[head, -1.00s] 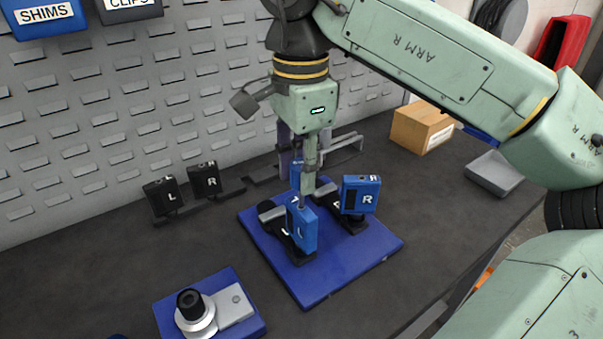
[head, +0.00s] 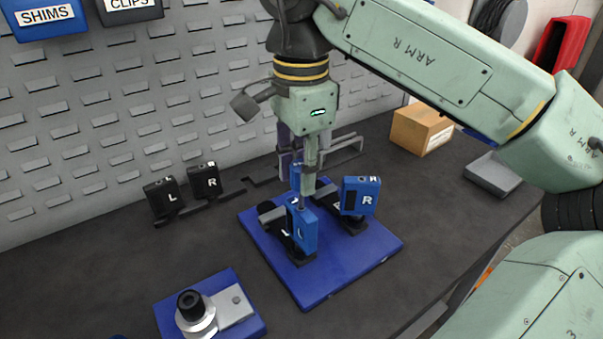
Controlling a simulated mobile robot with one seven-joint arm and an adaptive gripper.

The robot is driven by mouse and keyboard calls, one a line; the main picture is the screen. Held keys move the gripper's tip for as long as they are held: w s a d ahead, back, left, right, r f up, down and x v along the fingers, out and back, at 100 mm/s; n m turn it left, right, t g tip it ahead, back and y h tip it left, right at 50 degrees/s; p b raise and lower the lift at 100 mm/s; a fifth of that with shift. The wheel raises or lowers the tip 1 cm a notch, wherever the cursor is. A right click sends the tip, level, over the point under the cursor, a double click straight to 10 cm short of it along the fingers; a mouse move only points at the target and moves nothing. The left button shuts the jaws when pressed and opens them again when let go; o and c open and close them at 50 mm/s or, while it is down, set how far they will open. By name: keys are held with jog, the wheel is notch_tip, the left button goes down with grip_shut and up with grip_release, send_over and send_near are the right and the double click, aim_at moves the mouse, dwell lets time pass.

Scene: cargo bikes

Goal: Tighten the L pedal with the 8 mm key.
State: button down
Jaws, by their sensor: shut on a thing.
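A blue pedal marked L (head: 303,230) stands on a black crank arm on the blue mount plate (head: 340,268). A blue pedal marked R (head: 360,196) sits to its right on the same plate. My gripper (head: 309,186) points straight down above the L pedal, shut on a thin key (head: 301,203). The key's lower end meets the top of the L pedal, but I cannot tell whether it is seated. The key is mostly hidden and its size cannot be read. Another blue pedal part (head: 295,177) shows behind the gripper.
Black pedals marked L (head: 166,198) and R (head: 206,183) stand on the bench at left. Grey bent bars (head: 340,152) stand behind the gripper. A blue block with a round fitting (head: 248,318) lies in front. A cardboard box (head: 421,128) and grey tray (head: 493,174) are at right.

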jog(key=n+p, duration=0.1)
jog(key=n, duration=0.3)
jog(key=shift+f+n+p, duration=0.1)
jog(key=shift+n+p, duration=0.2)
jog(key=shift+n, duration=0.9)
jog(key=shift+s+n, duration=0.1)
jog(key=shift+n, duration=0.7)
jog(key=n, duration=0.4)
jog(key=shift+n, duration=0.4)
